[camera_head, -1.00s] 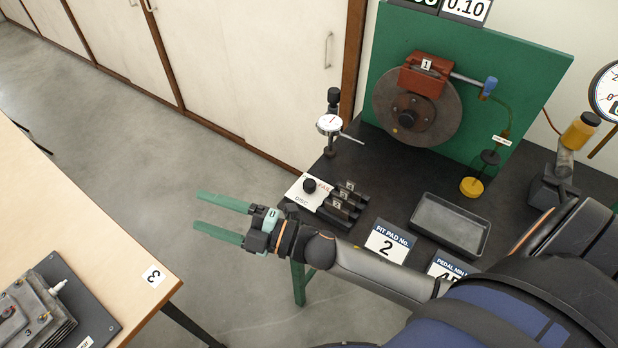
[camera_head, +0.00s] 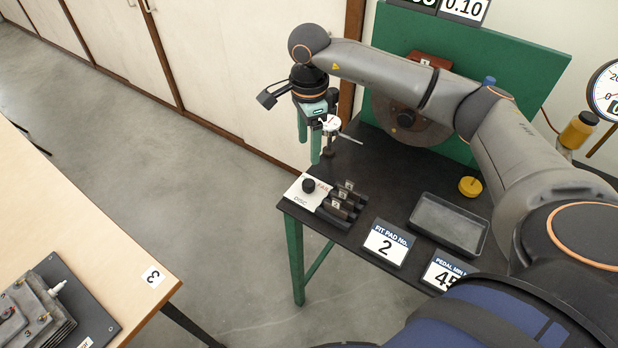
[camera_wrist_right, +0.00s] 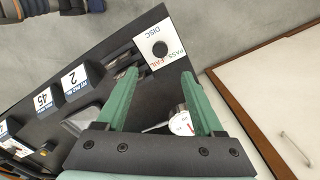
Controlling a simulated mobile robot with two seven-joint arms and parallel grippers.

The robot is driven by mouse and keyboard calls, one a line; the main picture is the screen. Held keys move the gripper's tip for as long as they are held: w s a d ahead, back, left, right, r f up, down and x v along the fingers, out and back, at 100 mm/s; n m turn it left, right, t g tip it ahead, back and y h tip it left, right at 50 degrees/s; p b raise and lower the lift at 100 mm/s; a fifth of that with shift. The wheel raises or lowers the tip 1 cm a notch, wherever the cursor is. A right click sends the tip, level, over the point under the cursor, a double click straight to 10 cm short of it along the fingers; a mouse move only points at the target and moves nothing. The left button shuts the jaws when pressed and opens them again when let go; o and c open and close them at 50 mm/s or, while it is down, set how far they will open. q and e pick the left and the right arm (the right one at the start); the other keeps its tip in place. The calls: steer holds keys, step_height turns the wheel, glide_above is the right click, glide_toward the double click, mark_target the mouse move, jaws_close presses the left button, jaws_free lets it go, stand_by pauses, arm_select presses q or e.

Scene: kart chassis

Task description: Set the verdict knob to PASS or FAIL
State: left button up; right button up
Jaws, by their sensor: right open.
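The verdict knob (camera_head: 308,185) is a small black round knob on a white plate (camera_head: 297,198) at the left front corner of the dark bench. In the right wrist view the knob (camera_wrist_right: 159,48) shows beside the words PASS in green, FAIL in red, and DISC. Which word it points to cannot be told. My right gripper (camera_head: 309,148) is open and empty, pointing down behind the plate, above and apart from the knob. In the wrist view the knob lies beyond the gap between its green fingers (camera_wrist_right: 158,75). My left gripper is out of view.
A dial gauge on a stand (camera_head: 330,124) is close beside my right gripper. Numbered dark blocks (camera_head: 342,200) sit right of the plate. A grey tray (camera_head: 450,223) and number cards (camera_head: 387,243) are further right. Open floor lies left of the bench.

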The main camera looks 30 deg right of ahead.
mark_target(309, 182)
step_height(309, 182, down, 12)
steer(key=shift+f+p, duration=0.15)
steer(key=shift+p, duration=0.5)
jaws_close()
stand_by(0.3)
